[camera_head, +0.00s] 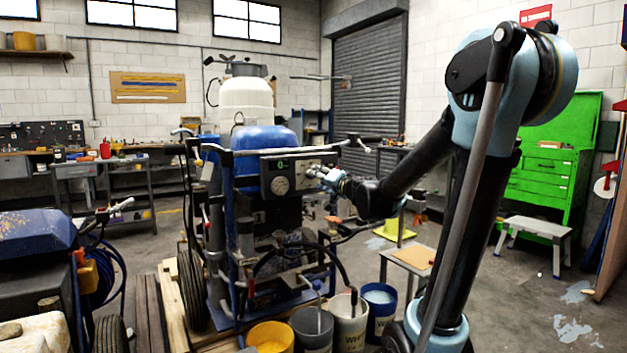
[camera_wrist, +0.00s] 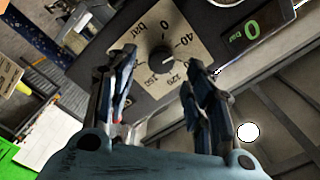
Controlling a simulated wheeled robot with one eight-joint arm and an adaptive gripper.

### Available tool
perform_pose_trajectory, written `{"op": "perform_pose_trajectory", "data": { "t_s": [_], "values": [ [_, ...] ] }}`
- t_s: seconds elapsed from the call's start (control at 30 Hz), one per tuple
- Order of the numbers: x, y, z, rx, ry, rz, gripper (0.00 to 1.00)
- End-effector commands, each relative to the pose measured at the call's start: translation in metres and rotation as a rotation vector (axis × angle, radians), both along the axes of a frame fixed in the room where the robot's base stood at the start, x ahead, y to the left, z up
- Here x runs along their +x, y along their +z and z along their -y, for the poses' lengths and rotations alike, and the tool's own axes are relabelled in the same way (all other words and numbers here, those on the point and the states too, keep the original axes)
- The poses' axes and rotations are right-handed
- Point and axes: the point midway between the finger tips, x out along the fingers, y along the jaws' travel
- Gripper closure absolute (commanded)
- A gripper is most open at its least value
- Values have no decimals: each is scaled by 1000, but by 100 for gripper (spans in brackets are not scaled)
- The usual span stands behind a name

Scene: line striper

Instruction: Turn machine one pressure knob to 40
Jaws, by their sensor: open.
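The pressure knob (camera_wrist: 162,61) is a small dark round knob on a cream dial plate (camera_wrist: 143,40) with printed numbers, among them 0 and 40. A pale mark shows on the knob, but its exact setting is too small to read. A digital display (camera_wrist: 247,33) beside the plate shows a green 0; in the head view the display (camera_head: 282,163) is on the striping machine's control box. My gripper (camera_wrist: 158,66) is open, its two fingertips on either side of the knob in the picture. I cannot tell whether they touch it. In the head view my gripper (camera_head: 322,174) is at the panel.
The blue-and-white striping machine (camera_head: 262,142) stands on a wooden pallet. Several buckets, including a yellow one (camera_head: 270,337), stand in front of it. Another machine (camera_head: 35,235) is at the left edge. A green cabinet (camera_head: 545,170) and a step stool (camera_head: 536,230) stand at right.

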Motion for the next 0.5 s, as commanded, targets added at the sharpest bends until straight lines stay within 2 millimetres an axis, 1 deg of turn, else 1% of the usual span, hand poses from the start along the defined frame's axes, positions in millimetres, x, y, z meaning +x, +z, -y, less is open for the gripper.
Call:
{"op": "perform_pose_trajectory", "data": {
  "t_s": [0.1, 0.23, 0.5],
  "values": [
    [13, 0, -9, 0, 0, 0, 52],
    [24, 0, -16, 0, 0, 0, 52],
    [36, 0, -24, 0, 0, 0, 52]
  ]
}}
